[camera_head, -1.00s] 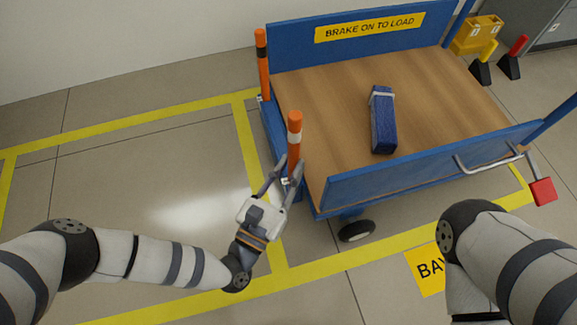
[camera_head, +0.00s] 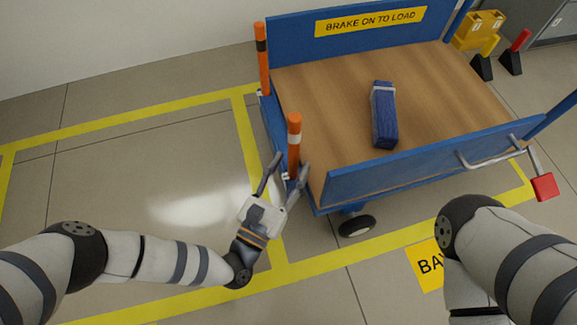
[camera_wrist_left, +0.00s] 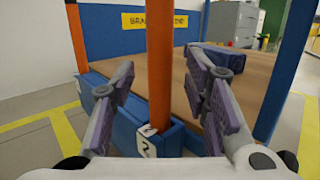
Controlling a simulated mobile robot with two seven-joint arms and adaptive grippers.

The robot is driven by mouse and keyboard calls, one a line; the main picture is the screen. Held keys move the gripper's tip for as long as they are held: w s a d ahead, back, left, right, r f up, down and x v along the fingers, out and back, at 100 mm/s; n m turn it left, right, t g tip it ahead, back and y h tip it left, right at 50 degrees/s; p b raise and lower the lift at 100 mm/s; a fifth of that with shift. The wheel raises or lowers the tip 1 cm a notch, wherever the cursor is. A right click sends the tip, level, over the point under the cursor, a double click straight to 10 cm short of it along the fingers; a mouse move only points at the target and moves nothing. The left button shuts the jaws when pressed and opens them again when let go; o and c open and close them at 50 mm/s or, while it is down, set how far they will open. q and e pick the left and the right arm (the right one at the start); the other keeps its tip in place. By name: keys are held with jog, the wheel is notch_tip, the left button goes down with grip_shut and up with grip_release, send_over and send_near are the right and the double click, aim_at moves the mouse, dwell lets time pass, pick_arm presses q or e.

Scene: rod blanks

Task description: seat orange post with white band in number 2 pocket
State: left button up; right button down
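The orange post with a white band (camera_head: 294,130) stands upright at the cart's near left corner. In the left wrist view the post (camera_wrist_left: 159,70) runs down into a blue pocket (camera_wrist_left: 175,140) with a white label reading 2 (camera_wrist_left: 147,146). Its lower end is hidden inside the pocket, and the band is out of that view. My left gripper (camera_head: 290,163) is open, its fingers spread on either side of the post with gaps visible in the left wrist view (camera_wrist_left: 165,88). My right gripper is out of view; only part of my right arm shows.
A second orange post with a black band (camera_head: 263,65) stands at the cart's far left corner. A blue block (camera_head: 384,120) lies on the wooden deck (camera_head: 330,95). The blue front panel (camera_head: 420,165) is right of my left gripper. Floor to the left is clear.

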pick_arm(q)
jog(key=v, duration=1.2)
